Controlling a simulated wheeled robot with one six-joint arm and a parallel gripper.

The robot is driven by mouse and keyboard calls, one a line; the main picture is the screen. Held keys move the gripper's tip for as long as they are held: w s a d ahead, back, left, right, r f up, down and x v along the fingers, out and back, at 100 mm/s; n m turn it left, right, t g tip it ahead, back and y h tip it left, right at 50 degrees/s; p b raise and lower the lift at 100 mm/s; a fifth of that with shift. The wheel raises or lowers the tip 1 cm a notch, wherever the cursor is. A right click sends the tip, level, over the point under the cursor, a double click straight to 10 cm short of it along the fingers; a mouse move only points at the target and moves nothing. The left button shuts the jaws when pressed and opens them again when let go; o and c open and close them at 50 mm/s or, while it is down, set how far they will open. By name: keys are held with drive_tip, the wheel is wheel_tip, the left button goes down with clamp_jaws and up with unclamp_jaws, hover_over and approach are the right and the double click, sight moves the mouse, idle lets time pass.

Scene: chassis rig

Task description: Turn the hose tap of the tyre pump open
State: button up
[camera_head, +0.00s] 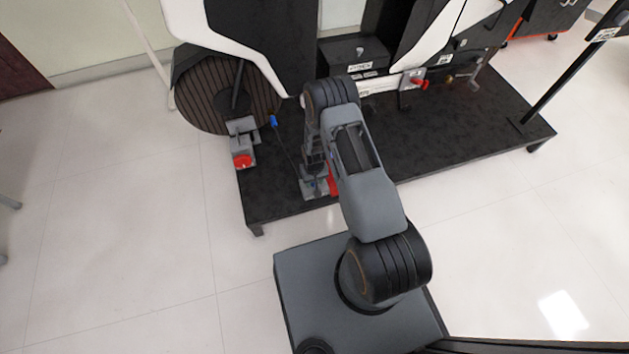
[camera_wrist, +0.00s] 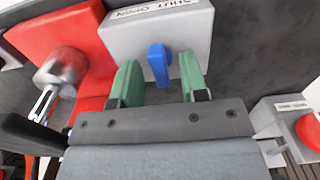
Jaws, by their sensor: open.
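The blue hose tap (camera_wrist: 158,62) sits on the face of a light grey box (camera_wrist: 195,28) in the wrist view. Its lever points down the picture, tilted slightly. My gripper (camera_wrist: 160,72) is open, with one green fingertip on each side of the tap and a gap visible on both sides. The red pump body (camera_wrist: 55,38) with a silver cylinder (camera_wrist: 62,70) is left of the box. In the head view my arm partly hides the pump (camera_head: 316,188) at the platform's front edge.
A grey block with a red button (camera_wrist: 309,131) is at the right in the wrist view.

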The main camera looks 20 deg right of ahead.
clamp_jaws()
idle(0.4)
drive_tip(key=shift+m, duration=0.3)
drive_tip(key=m, duration=0.4)
drive_tip(key=shift+b, duration=0.35)
drive_tip(key=m, duration=0.4)
drive_tip(key=shift+m, duration=0.3)
drive_tip(key=m+b, duration=0.1)
drive_tip(key=m, duration=0.3)
drive_tip(key=shift+m, duration=2.5)
